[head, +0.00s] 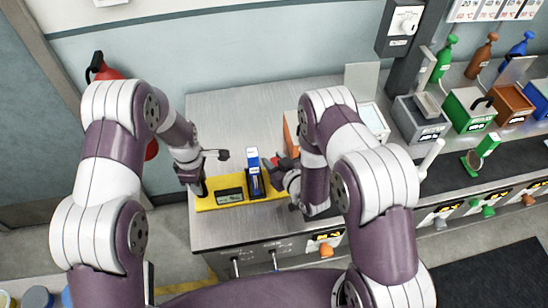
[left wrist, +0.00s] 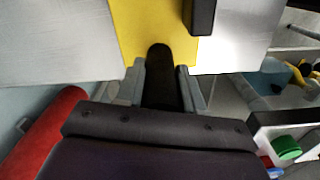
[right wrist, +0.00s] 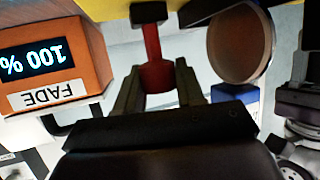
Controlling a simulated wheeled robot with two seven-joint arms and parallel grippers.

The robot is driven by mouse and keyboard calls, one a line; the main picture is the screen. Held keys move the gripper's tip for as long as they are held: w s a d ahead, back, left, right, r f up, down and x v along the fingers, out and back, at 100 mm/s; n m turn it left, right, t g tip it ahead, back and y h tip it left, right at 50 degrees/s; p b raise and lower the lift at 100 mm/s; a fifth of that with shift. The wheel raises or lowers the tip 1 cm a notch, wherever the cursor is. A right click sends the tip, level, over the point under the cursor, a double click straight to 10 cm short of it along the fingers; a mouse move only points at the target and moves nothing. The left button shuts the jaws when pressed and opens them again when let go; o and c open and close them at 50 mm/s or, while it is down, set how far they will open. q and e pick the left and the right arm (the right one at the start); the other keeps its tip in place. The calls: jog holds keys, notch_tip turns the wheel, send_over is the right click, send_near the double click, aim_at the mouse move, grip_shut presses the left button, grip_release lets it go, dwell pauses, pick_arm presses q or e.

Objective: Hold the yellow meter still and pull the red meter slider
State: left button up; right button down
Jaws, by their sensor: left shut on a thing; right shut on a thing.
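The yellow meter (head: 204,203) lies on the steel table as a flat yellow base with a small grey display and a dark upright block. Its yellow surface also shows in the left wrist view (left wrist: 140,30). My left gripper (left wrist: 160,92) is shut on a black handle (left wrist: 160,65) at the meter's left end. My right gripper (right wrist: 158,98) is shut on the red slider (right wrist: 153,60), which has a dark end beside the yellow base. In the head view the right forearm partly hides that grip.
An orange box (right wrist: 60,60) reading 100 % and FADE stands close to my right gripper. A blue block (head: 252,158) rises at the meter's upright part. A red extinguisher (head: 106,72) is left of the table.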

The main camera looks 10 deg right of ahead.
jog(key=s, duration=0.5)
jog(key=c, duration=0.8)
grip_release()
jog(key=shift+o, duration=0.2)
jog(key=v, duration=0.7)
jog(key=shift+s, duration=0.3)
jog(key=shift+r, duration=0.1)
